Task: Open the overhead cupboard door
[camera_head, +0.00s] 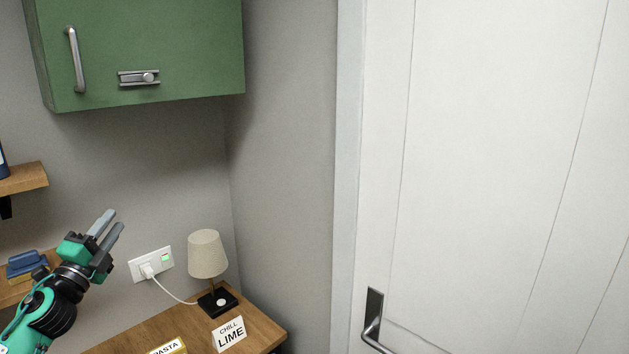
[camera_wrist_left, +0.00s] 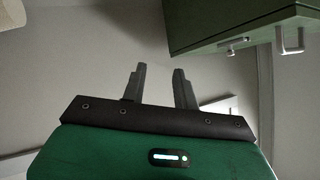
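The green overhead cupboard (camera_head: 185,40) hangs on the wall at the upper left of the head view, its door shut. A vertical silver bar handle (camera_head: 75,60) is on its left side, and a silver latch (camera_head: 139,77) sits near its lower edge. My left gripper (camera_head: 112,220) is below the cupboard, apart from it, fingers pointing up, open and empty. In the left wrist view the two fingers (camera_wrist_left: 160,85) stand apart, and the cupboard (camera_wrist_left: 215,25) shows at the upper right with its handle (camera_wrist_left: 290,40) and latch (camera_wrist_left: 234,46). My right gripper is not in view.
A wooden cabinet top (camera_head: 265,330) holds a lamp (camera_head: 207,255) and a "CHILL LIME" card (camera_head: 230,334). A socket (camera_head: 150,264) with a plug is on the wall. Wooden shelves (camera_head: 25,178) are at the left. A white door (camera_head: 480,150) fills the right. The space under the cupboard is free.

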